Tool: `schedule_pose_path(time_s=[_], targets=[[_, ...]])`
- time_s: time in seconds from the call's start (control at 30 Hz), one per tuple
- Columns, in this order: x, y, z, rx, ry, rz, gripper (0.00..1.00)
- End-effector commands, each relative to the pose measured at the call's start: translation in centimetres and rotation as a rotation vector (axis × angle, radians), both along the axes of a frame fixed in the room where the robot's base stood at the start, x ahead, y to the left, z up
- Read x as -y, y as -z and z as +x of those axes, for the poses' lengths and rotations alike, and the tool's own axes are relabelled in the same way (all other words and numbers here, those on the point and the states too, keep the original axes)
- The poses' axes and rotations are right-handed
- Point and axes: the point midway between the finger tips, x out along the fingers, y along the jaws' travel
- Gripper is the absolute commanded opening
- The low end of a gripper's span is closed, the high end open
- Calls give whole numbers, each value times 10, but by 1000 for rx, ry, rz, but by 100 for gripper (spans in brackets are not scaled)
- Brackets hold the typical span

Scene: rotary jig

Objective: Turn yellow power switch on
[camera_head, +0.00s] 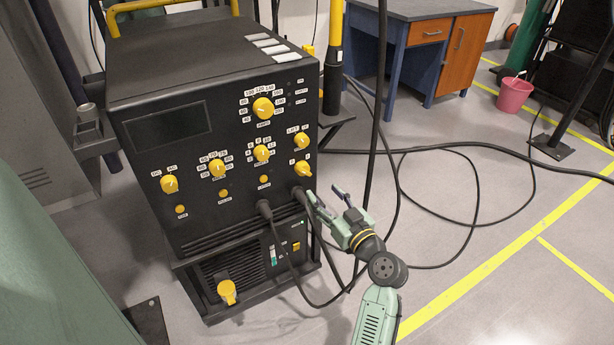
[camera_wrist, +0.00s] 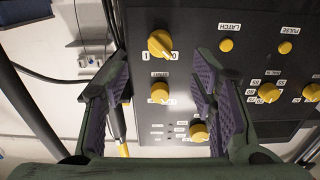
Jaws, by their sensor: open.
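A yellow rotary switch with 0 and 1 labels (camera_head: 303,169) sits at the right edge of the black machine's front panel. It also shows in the wrist view (camera_wrist: 160,43), between my finger ends in the picture. No readable label names it power. My gripper (camera_head: 323,191) is open and empty, in front of the panel's lower right edge, below and to the right of this switch. In the wrist view my gripper (camera_wrist: 162,56) has its two purple-padded fingers wide apart, with a yellow START knob (camera_wrist: 159,93) also between them. Nothing is held.
The black machine (camera_head: 160,75) carries several other yellow knobs. A big yellow knob (camera_head: 227,291) and a small yellow switch (camera_head: 296,246) are on its lower unit. Black cables (camera_head: 279,248) hang from its front near my gripper. A blue desk (camera_head: 420,45) stands behind.

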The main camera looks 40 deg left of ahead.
Motion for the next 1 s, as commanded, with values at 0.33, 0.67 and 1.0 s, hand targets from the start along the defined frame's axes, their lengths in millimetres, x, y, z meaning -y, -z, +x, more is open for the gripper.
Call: schedule_pose_path(time_s=[0.33, 0.67, 1.0], targets=[[-62, -5, 24, 2, -2, 1, 52], [-91, -3, 37, 3, 0, 2, 52], [-91, -3, 37, 3, 1, 2, 47]])
